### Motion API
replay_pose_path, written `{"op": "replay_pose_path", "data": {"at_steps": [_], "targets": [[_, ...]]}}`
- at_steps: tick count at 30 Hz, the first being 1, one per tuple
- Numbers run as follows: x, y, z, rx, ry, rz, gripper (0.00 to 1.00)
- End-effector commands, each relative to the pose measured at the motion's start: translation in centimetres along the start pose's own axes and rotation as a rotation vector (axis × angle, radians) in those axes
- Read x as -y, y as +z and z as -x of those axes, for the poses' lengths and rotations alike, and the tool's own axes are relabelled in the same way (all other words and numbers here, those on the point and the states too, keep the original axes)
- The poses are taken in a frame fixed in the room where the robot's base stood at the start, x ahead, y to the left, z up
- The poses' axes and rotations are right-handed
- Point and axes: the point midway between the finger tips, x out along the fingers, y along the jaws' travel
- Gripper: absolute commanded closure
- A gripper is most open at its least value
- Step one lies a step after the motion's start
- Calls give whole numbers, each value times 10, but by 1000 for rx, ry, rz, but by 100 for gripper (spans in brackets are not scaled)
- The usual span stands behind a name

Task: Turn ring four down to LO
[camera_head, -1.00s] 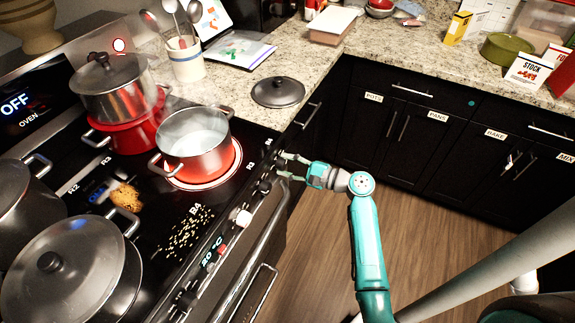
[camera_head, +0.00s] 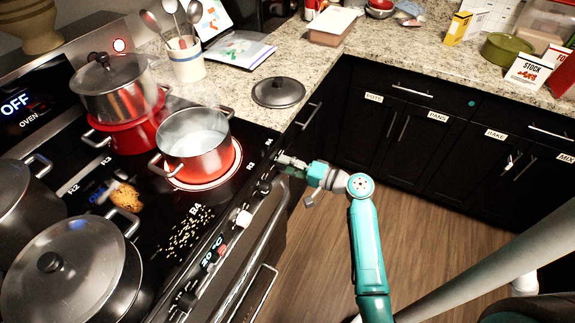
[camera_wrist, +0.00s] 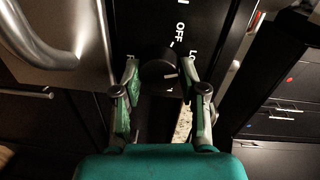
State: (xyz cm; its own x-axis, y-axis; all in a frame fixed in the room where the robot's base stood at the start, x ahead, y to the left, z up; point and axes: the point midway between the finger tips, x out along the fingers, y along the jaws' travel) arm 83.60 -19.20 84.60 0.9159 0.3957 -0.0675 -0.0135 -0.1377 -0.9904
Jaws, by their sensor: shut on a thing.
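My gripper (camera_wrist: 159,72) is shut on a dark round knob (camera_wrist: 157,66), with one finger on each side of it in the wrist view. A pale mark shows on the knob's lower right side. White "OFF" (camera_wrist: 182,28) and partly hidden "LO" (camera_wrist: 194,52) letters stand above and right of the knob. In the head view, my gripper (camera_head: 281,161) is at the right end of the stove's front panel, hiding the knob there. A ring (camera_head: 235,168) glows red under an open, steaming steel pot (camera_head: 196,150).
A lidded pot (camera_head: 112,92) sits on a red pot (camera_head: 130,132). Large lidded pots (camera_head: 70,270) stand at left. A loose lid (camera_head: 278,91) lies on the counter. The floor is clear.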

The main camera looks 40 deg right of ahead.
Motion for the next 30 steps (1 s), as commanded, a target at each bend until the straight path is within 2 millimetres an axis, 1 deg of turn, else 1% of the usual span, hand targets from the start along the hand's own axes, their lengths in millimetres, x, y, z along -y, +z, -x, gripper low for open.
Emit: {"op": "replay_pose_path", "data": {"at_steps": [9, 21, 22, 23, 24, 25, 30], "targets": [[0, 1, 0, -3, 1, 70, 93], [0, 1, 0, -3, 1, 74, 93], [0, 1, 0, -3, 1, 74, 53], [0, 1, 0, -3, 1, 74, 46], [0, 1, 0, -3, 1, 74, 36], [0, 1, 0, -3, 1, 74, 33], [0, 1, 0, -4, 1, 74, 33]]}}
